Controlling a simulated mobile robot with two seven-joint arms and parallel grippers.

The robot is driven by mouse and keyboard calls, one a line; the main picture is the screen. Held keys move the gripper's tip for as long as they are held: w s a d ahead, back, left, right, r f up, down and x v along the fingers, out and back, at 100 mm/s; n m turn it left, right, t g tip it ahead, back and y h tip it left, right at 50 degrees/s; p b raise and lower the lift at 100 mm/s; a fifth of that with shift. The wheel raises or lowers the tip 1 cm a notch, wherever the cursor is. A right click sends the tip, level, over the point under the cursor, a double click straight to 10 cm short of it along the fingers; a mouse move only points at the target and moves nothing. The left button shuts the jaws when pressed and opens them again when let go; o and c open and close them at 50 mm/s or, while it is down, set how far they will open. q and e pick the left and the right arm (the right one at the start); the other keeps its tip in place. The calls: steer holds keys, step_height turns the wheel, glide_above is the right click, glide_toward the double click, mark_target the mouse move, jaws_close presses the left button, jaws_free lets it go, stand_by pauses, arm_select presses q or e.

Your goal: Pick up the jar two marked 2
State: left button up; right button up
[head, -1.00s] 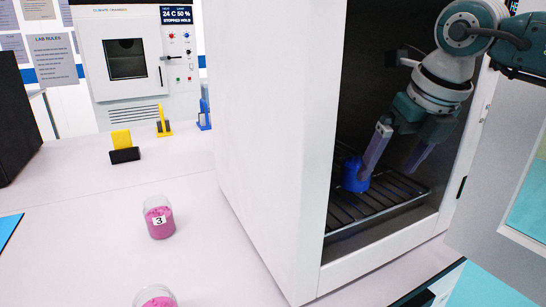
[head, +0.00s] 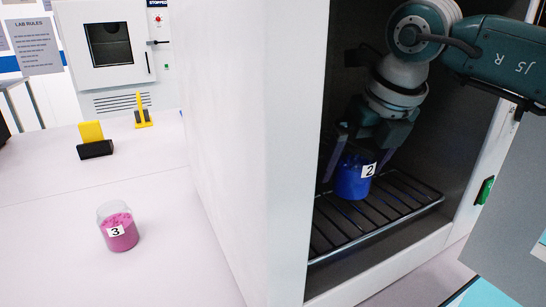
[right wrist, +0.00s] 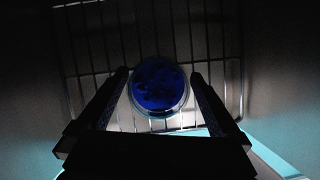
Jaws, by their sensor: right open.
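The jar marked 2 (head: 352,178) is blue with a white label and stands upright on the wire rack (head: 405,204) inside the white chamber. My right gripper (head: 350,165) is open above and around the jar, with a finger to either side of it. In the right wrist view the jar's round top (right wrist: 159,86) lies between the two open fingers, with a gap on each side. My left gripper is not in view.
The chamber's left wall (head: 245,120) stands close to my right arm, and its open door (head: 520,190) is at the right. A pink jar marked 3 (head: 118,229) stands on the bench. Yellow-and-black holders (head: 94,140) stand farther back.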

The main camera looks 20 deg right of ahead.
steer(key=shift+s+a, duration=0.1)
steer(key=shift+a, duration=0.05)
steer(key=shift+c, duration=1)
steer(key=c, duration=1.2)
steer(key=shift+r, duration=0.1)
